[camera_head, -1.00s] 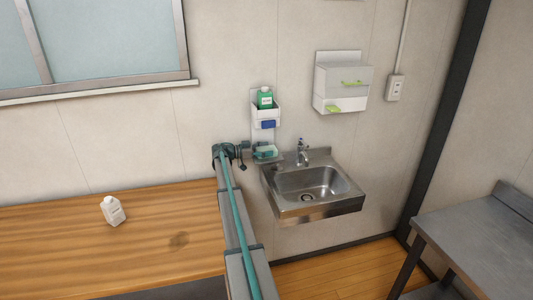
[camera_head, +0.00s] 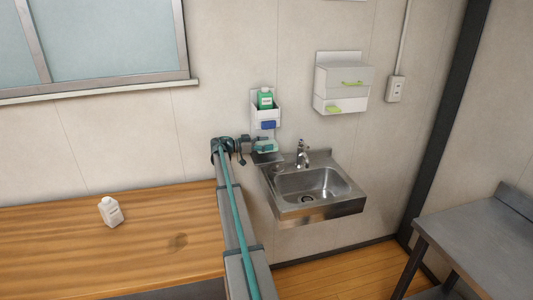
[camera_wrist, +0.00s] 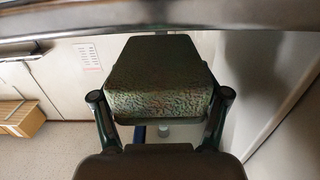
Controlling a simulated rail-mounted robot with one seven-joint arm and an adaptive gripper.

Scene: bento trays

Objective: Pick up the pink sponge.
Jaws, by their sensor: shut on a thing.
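My gripper (camera_head: 258,144) is by the wall, just below the white wall holder and left of the sink. In the wrist view its two fingers (camera_wrist: 161,98) stand on either side of a block and are shut on it. The block (camera_wrist: 158,72) looks like a sponge, dark green and mottled with faint pinkish specks in shadow. In the head view a small green patch (camera_head: 267,147) shows at my gripper, partly hidden by it. No clearly pink sponge shows in either view.
The white holder (camera_head: 256,111) carries a green bottle (camera_head: 265,98) and a blue item (camera_head: 268,125). The steel sink (camera_head: 314,210) with its tap (camera_head: 302,154) is close on the right. A white dispenser (camera_head: 342,80) hangs above.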

